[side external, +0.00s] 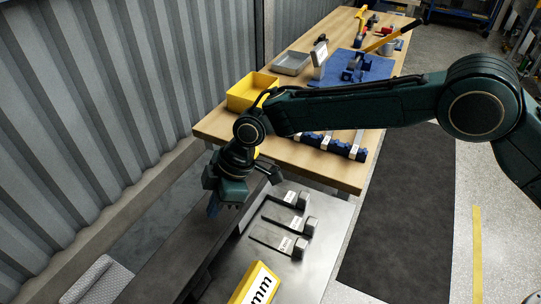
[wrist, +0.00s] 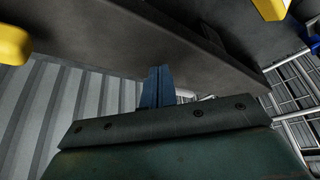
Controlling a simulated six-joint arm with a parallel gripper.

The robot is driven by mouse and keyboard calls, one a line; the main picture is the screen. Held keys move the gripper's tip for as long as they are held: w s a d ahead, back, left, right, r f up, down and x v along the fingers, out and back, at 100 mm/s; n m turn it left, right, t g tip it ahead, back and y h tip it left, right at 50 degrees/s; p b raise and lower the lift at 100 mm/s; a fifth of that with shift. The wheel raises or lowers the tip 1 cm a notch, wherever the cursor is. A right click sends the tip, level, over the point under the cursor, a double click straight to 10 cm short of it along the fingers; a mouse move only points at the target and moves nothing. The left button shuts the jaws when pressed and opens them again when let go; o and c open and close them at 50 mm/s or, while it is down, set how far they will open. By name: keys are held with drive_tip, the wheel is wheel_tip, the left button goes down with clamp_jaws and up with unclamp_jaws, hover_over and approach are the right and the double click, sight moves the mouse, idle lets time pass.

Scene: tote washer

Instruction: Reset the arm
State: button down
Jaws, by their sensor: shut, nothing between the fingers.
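My gripper (side external: 213,209) hangs at the end of my dark green arm, left of the metal table's tools and over a long dark grey beam. Its blue fingers point down and are close together with nothing seen between them. In the wrist view my gripper's blue fingers (wrist: 158,84) stand side by side against the dark beam (wrist: 110,40). I cannot tell whether the fingertips touch the beam.
A wooden bench (side external: 305,157) behind carries a yellow bin (side external: 248,92), a grey tray (side external: 292,63) and a blue mat (side external: 375,68). Several dark tools lie on the steel surface (side external: 238,265), near a yellow "mm" block (side external: 254,285). A corrugated wall (side external: 90,90) stands left.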

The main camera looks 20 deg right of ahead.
drive_tip(key=s+d+r+m+t+h, duration=0.3)
drive_tip(key=d+r+m, duration=0.5)
drive_tip(key=d+r, duration=1.7)
drive_tip(key=s+d+f+m+t+h, duration=0.1)
drive_tip(key=s+d+m, duration=0.9)
drive_tip(key=s+d, duration=1.3)
drive_tip(key=shift+s+f+t+h, duration=0.4)
drive_tip(key=shift+s+t+h, duration=0.2)
drive_tip(key=shift+s+t, duration=0.2)
